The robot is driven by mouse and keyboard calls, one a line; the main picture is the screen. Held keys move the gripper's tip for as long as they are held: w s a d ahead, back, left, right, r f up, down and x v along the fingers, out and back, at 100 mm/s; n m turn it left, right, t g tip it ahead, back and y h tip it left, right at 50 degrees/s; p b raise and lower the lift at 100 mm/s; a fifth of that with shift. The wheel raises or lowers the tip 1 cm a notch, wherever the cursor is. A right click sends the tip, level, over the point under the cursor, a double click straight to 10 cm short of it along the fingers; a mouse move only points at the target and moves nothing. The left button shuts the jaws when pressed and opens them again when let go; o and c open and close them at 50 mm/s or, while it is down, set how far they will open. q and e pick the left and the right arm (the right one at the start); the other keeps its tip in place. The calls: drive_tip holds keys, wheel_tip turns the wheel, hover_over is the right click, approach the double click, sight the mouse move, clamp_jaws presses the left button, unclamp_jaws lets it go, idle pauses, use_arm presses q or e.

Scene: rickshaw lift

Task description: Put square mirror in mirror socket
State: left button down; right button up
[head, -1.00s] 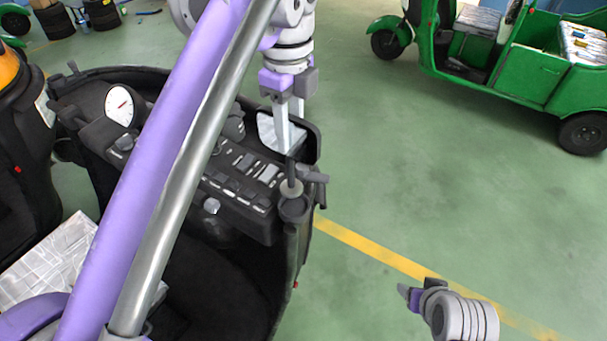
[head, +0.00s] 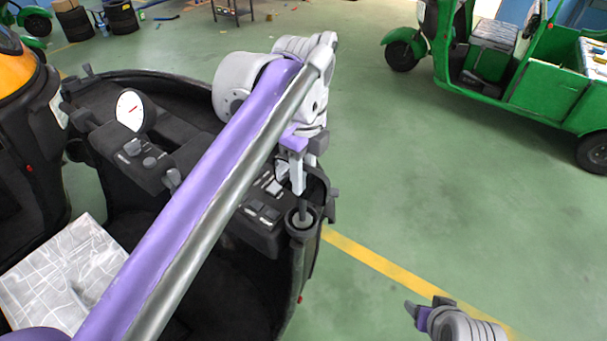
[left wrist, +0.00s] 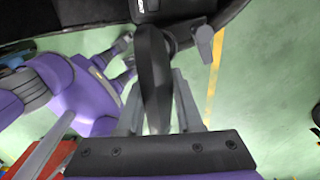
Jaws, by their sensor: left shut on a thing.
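The square mirror (head: 282,171) is dark-framed and partly hidden behind my left gripper (head: 298,190) in the head view. My left gripper is shut on it, and the mirror is upright with its stem down. In the left wrist view the mirror (left wrist: 153,75) shows edge-on as a dark slab between the fingers (left wrist: 158,112). The mirror socket (head: 302,224) is a dark round cup at the dashboard's right corner. The stem's lower end overlaps the cup's opening; I cannot tell how deep it is. My right gripper (head: 414,312) is low right, away from the rickshaw; its jaw opening is unclear.
The black dashboard (head: 145,165) carries a white round gauge (head: 130,110), knobs and switches. A silver-wrapped seat (head: 65,275) is at lower left. A green rickshaw (head: 540,80) stands at upper right. The green floor between is clear, crossed by a yellow line (head: 380,262).

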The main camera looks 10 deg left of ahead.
use_arm(q)
drive_tip(key=shift+w+f, duration=0.1)
drive_tip(key=shift+f, duration=0.1)
drive_tip(key=c, duration=0.6)
unclamp_jaws()
drive_tip(key=shift+r, duration=0.1)
drive_tip(key=shift+o, duration=0.2)
drive_tip(key=shift+r, duration=0.15)
wheel_tip(320, 180, up, 12)
drive_tip(key=shift+f+p, duration=0.1)
drive_tip(key=shift+p, duration=0.6)
use_arm(e)
drive_tip(key=shift+w+r, duration=0.35)
drive_tip(key=shift+r, duration=0.2)
drive_tip(key=shift+w+r, duration=0.3)
drive_tip(key=shift+r, duration=0.25)
